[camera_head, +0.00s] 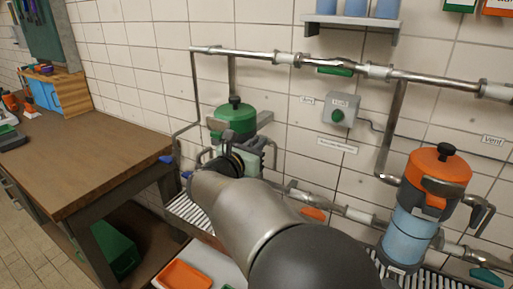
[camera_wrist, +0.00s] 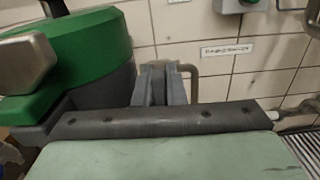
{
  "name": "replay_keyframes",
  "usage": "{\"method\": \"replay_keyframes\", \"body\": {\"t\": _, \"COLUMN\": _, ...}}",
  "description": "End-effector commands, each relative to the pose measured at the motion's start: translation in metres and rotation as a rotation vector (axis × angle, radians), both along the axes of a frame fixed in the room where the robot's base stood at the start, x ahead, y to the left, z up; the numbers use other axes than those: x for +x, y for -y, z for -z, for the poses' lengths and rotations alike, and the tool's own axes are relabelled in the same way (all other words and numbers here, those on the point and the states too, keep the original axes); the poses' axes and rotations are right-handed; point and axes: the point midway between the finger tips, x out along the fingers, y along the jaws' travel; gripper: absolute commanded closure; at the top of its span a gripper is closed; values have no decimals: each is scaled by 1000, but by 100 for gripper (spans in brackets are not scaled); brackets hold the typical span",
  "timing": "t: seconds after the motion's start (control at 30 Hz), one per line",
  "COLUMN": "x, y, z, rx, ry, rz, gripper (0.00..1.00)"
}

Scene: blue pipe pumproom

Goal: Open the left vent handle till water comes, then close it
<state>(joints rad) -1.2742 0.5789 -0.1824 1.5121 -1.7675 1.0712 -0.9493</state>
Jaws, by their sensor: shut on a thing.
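My gripper (camera_head: 262,148) is beside the right side of the green-lidded housing (camera_head: 236,118), partly hidden by my arm. In the wrist view its grey fingers (camera_wrist: 160,84) are close together, right of the green lid (camera_wrist: 75,45). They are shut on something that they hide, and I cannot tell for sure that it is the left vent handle. A bent metal pipe (camera_wrist: 192,76) shows just behind the fingers. A blue lever (camera_head: 167,159) is at the lower left of the housing. I see no running water.
An orange-lidded housing (camera_head: 440,168) stands at the right near a "Vent" label (camera_head: 492,140). Metal pipes (camera_head: 340,62) run along the tiled wall. A wooden workbench (camera_head: 90,150) is at left. An orange bin (camera_head: 184,275) sits low in front. A grey box with a green knob (camera_head: 340,108) is on the wall.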

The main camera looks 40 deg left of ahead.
Motion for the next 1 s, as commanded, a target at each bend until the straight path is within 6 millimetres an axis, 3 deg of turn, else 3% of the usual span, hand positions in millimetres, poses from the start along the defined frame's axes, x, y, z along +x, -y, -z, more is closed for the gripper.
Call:
{"method": "replay_keyframes", "body": {"t": 0.3, "x": 0, "y": 0, "z": 0, "rx": 4, "ry": -1, "rz": 0, "gripper": 100}}
{"method": "replay_keyframes", "body": {"t": 0.33, "x": 0, "y": 0, "z": 0, "rx": 4, "ry": -1, "rz": 0, "gripper": 84}}
{"method": "replay_keyframes", "body": {"t": 0.4, "x": 0, "y": 0, "z": 0, "rx": 4, "ry": -1, "rz": 0, "gripper": 68}}
{"method": "replay_keyframes", "body": {"t": 0.77, "x": -5, "y": 0, "z": 0, "rx": 2, "ry": -1, "rz": -1, "gripper": 68}}
{"method": "replay_keyframes", "body": {"t": 1.0, "x": -47, "y": 2, "z": 1, "rx": 3, "ry": -2, "rz": -5, "gripper": 68}}
